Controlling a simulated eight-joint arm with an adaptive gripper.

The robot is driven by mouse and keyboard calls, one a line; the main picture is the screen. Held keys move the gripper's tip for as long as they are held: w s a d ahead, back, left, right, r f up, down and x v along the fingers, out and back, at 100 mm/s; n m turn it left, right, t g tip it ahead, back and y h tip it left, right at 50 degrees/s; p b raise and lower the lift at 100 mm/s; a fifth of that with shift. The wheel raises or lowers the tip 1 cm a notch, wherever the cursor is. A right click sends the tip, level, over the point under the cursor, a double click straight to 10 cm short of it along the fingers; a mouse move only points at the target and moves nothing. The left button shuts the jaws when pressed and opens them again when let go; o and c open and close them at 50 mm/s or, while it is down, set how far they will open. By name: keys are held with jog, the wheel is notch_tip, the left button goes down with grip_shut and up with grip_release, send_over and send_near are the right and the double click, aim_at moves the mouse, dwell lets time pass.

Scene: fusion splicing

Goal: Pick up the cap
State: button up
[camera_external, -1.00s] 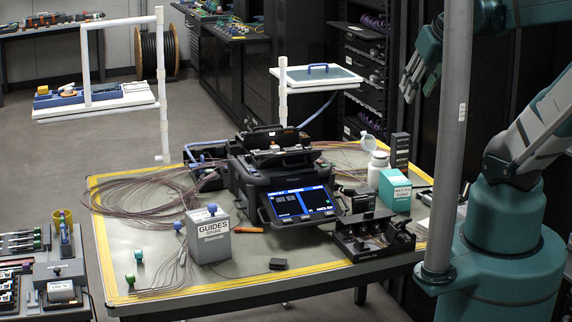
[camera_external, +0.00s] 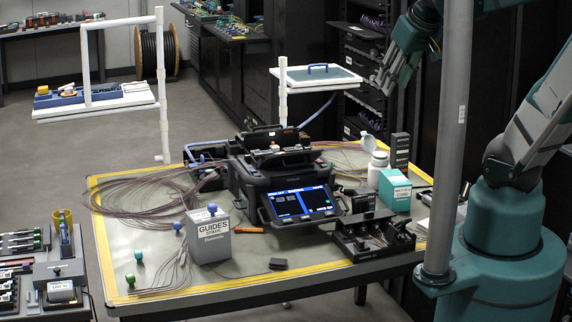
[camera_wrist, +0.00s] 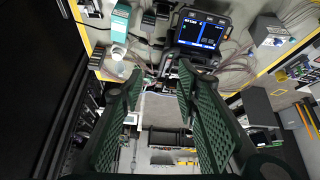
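A white bottle (camera_external: 378,166) stands near the back right of the splicing table. A pale round lid-like piece (camera_external: 369,143), perhaps the cap, shows at its top left; I cannot tell whether it is attached. In the wrist view the bottle (camera_wrist: 118,51) is at the upper left, beyond the left finger, with a pale, translucent part near it. My gripper (camera_external: 386,80) is in the air above and behind the bottle, well apart from it. In the wrist view my gripper (camera_wrist: 160,75) has its two green fingers spread with nothing between them.
A teal box (camera_external: 394,190) and a dark upright box (camera_external: 399,151) stand close to the bottle. The fusion splicer (camera_external: 290,190) is to the left. An open black tray (camera_external: 373,238) is in front. A grey pole (camera_external: 456,130) rises before my arm. A white raised shelf (camera_external: 316,77) stands behind.

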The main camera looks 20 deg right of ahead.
jog(key=w+a+f+n+g+b, duration=0.15)
jog(key=w+a, duration=0.25)
jog(key=a, duration=0.5)
jog(key=w+a+f+n+g+y+p, duration=0.1)
jog(key=w+a+n, duration=0.2)
jog(key=w+a, duration=0.35)
jog(key=w+a+f+n+g+b, duration=0.1)
jog(key=w+a+f+n, duration=0.15)
jog(key=a, duration=0.75)
jog(key=n+g+h+b, duration=0.2)
jog(key=n+g, duration=0.1)
jog(key=n, duration=0.8)
send_over(127, 275)
notch_tip(127, 275, down, 32)
jog(key=shift+d+f, duration=0.1)
jog(key=shift+d, duration=0.05)
jog(key=shift+s+f, duration=0.1)
jog(key=shift+s, duration=0.05)
jog(key=shift+f, duration=0.1)
jog(key=shift+f, duration=1.15)
